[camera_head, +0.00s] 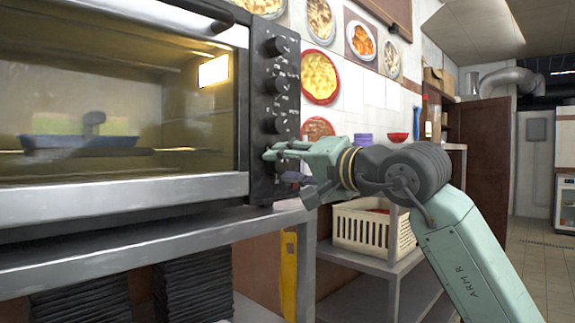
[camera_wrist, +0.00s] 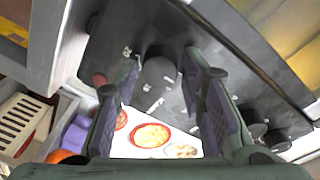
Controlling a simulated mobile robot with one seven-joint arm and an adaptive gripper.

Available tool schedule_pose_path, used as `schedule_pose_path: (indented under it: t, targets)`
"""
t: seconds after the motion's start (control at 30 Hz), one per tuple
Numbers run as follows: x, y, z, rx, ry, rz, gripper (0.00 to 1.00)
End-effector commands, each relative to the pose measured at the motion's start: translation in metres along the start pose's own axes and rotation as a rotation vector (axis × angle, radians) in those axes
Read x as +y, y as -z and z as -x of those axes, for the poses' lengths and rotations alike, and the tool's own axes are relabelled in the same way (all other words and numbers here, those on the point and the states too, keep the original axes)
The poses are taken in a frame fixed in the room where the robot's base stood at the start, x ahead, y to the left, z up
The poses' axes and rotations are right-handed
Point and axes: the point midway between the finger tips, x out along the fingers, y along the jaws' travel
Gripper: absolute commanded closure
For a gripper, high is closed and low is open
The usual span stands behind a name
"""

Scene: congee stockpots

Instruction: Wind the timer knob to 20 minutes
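The oven's dark control panel (camera_head: 260,65) carries a column of black round knobs, with an upper knob (camera_head: 277,46), a second knob (camera_head: 277,85) and a third knob (camera_head: 273,124) showing in the head view. My gripper (camera_head: 278,166) is at the panel's lower end and hides what is behind it. In the wrist view a dark knob (camera_wrist: 160,72) lies between the two spread fingers of my gripper (camera_wrist: 165,85). Gaps show on both sides, so the fingers are not closed on it. Markings around the knob are too small to read, and its setting cannot be told.
The oven door (camera_head: 120,190) with its handle is left of the panel. The oven stands on a metal table (camera_head: 150,240). A white basket (camera_head: 365,230) sits on a lower shelf beneath my arm. Other knobs (camera_wrist: 255,130) lie to the right in the wrist view.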

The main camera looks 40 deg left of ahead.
Motion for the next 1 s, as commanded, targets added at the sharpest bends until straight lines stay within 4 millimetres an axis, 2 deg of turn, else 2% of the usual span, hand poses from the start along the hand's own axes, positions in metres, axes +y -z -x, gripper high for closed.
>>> schedule_pose_path:
  t: [0.07,0.5,0.77,1.0]
  targets:
    - [0.0,0.0,0.0001,0.0,0.0,0.0,0.71]
    - [0.0001,-0.0001,0.0001,0.0,0.0,0.0,0.99]
    - [0.0001,0.0004,0.0002,-0.001,-0.003,-0.026,1.0]
    - [-0.0001,0.0012,0.0005,-0.006,-0.015,-0.143,1.0]
